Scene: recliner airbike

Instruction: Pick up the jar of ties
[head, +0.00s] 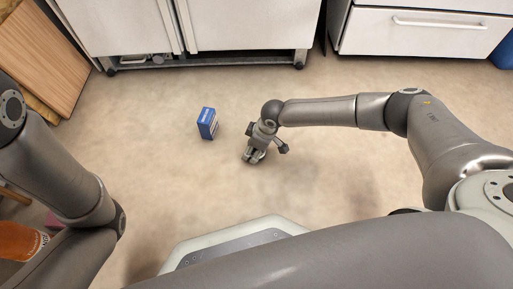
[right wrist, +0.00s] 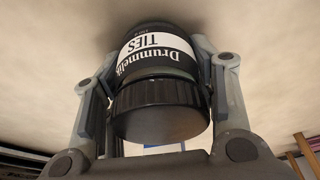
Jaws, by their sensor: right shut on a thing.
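The jar of ties (right wrist: 158,50) is dark with a black ribbed lid and a white label reading "TIES", upside down in the right wrist view. My right gripper (head: 253,156) is shut on it, with one finger on each side of the jar. In the head view the gripper is low over the floor, and the jar is mostly hidden by it or too small to make out. My left arm shows at the left of the head view, but its gripper is not in view.
A blue box (head: 208,123) stands on the floor just left of my right gripper. White cabinets (head: 245,25) line the back. A wooden panel (head: 45,50) is at the far left, and an orange container (head: 20,240) at lower left. The floor right of the gripper is clear.

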